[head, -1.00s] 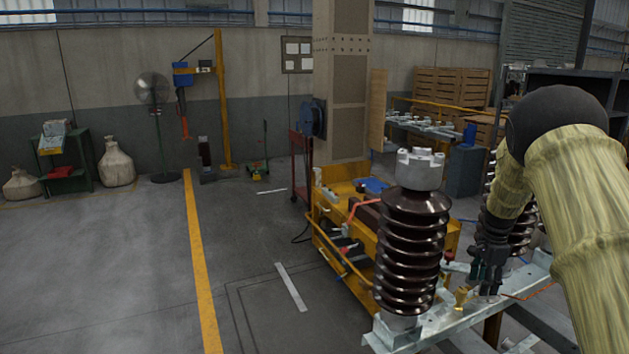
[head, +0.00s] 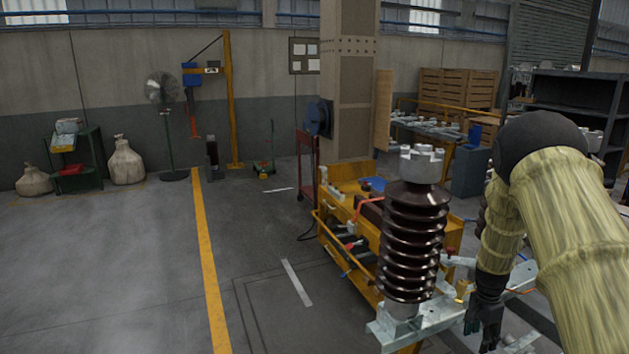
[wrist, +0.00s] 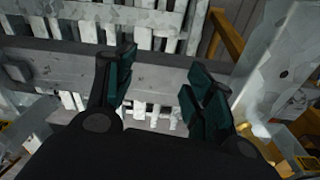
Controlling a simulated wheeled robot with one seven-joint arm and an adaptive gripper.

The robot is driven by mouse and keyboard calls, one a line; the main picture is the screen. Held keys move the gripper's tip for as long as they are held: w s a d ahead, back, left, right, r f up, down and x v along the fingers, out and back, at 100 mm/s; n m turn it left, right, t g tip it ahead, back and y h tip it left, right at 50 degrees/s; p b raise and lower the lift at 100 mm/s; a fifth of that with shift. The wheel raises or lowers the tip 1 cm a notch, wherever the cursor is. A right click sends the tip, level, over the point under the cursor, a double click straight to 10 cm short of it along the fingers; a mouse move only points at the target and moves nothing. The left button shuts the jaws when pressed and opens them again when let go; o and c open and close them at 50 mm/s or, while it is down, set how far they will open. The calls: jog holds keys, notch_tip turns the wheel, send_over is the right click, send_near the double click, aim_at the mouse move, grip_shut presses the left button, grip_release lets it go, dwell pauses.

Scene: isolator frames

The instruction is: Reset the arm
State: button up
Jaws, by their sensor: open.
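My arm, in a yellow-green sleeve with a black elbow, comes in from the right of the head view and bends down. My gripper (head: 486,328) hangs low there, beside the metal frame (head: 440,312) that bears a brown ribbed insulator (head: 415,235). The insulator stands upright to the left of my gripper, apart from it. In the wrist view my gripper (wrist: 157,98) shows two dark green fingers spread apart, with nothing between them. Grey metal bars (wrist: 160,70) lie beyond the fingers.
A yellow cart (head: 345,215) with tools stands behind the insulator. A concrete column (head: 347,100) rises behind the cart. Grey shelving (head: 570,100) stands at the right back. The floor (head: 120,270) at the left is clear, with a yellow line.

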jog(key=s+a+f+n, duration=0.4)
jog(key=s+a+f, duration=0.2)
jog(key=s+f, duration=0.4)
jog(key=s+a+f+n, duration=0.3)
jog(key=s+a+f, duration=0.2)
jog(key=s+f, duration=0.45)
jog(key=s+a+n, duration=0.2)
jog(key=s+a, duration=0.2)
jog(key=s, duration=0.4)
jog(key=s+a+n, duration=0.3)
jog(key=s+a, duration=0.2)
jog(key=s, duration=0.4)
jog(key=s+a+n, duration=0.3)
jog(key=s+a, duration=0.1)
jog(key=s, duration=0.5)
jog(key=shift+s+a+r+y, duration=0.25)
jog(key=shift+a+r+y, duration=0.05)
jog(key=shift+a+y, duration=0.1)
